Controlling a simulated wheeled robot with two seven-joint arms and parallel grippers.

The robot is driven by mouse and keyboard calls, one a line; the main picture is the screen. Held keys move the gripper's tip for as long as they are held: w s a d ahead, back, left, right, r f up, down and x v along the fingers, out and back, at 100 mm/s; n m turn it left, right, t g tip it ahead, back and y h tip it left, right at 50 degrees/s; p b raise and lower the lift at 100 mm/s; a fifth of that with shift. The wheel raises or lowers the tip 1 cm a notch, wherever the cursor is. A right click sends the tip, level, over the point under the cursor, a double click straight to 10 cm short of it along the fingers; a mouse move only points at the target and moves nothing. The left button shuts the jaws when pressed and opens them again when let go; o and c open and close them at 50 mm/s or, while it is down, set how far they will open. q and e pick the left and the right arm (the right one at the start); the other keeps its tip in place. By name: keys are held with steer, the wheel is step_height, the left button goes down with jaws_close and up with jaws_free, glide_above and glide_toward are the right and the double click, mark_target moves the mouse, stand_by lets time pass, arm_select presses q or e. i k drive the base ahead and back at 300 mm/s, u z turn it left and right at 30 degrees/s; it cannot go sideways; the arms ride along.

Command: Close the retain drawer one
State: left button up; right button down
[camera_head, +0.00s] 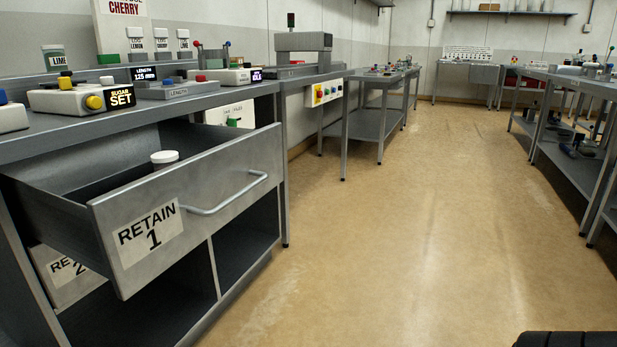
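The drawer labelled RETAIN 1 (190,209) is pulled out from under the bench at the left. Its grey front has a curved bar handle (229,195) and a white label (149,233). A white-capped container (165,157) stands inside the drawer, mostly hidden by the front panel. A second drawer labelled RETAIN 2 (66,274) sits below it and farther back, partly hidden by it. Neither gripper can be made out. A dark ribbed part, probably mine, shows at the bottom right edge, apart from the drawer.
The bench top (200,97) above holds a SUGAR SET box (85,98), a LENGTH display and other devices. Open shelf space lies below the drawers. The tan floor (400,220) to the right is clear. Other benches (380,120) stand farther back and right.

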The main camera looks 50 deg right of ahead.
mark_target(100, 203)
steer(key=z, duration=0.65)
steer(key=i, duration=0.35)
steer(key=z, duration=0.3)
